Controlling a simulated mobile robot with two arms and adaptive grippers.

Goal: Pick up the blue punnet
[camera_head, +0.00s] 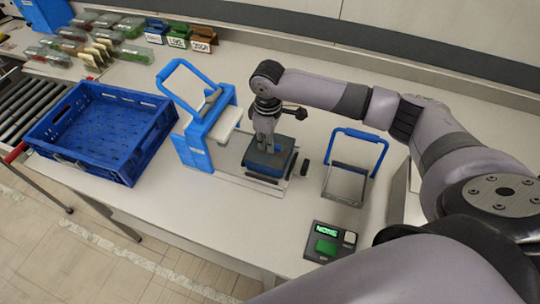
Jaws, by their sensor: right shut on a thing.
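The blue punnet (270,162) sits on the metal plate of a blue-framed machine in the middle of the table. My right gripper (266,146) points down at it from above and is shut on it. The fingertips are small in view, and the grip hides part of the punnet's top. The punnet looks upright, and I cannot tell whether it is clear of the plate. My left gripper is not in view.
An empty blue crate (95,130) stands at the left beside a roller conveyor (30,105). The blue-framed machine (192,140) stands left of the punnet. A blue-handled stand (346,182) and a small display box (328,243) are on the right. Several packs lie at the back left.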

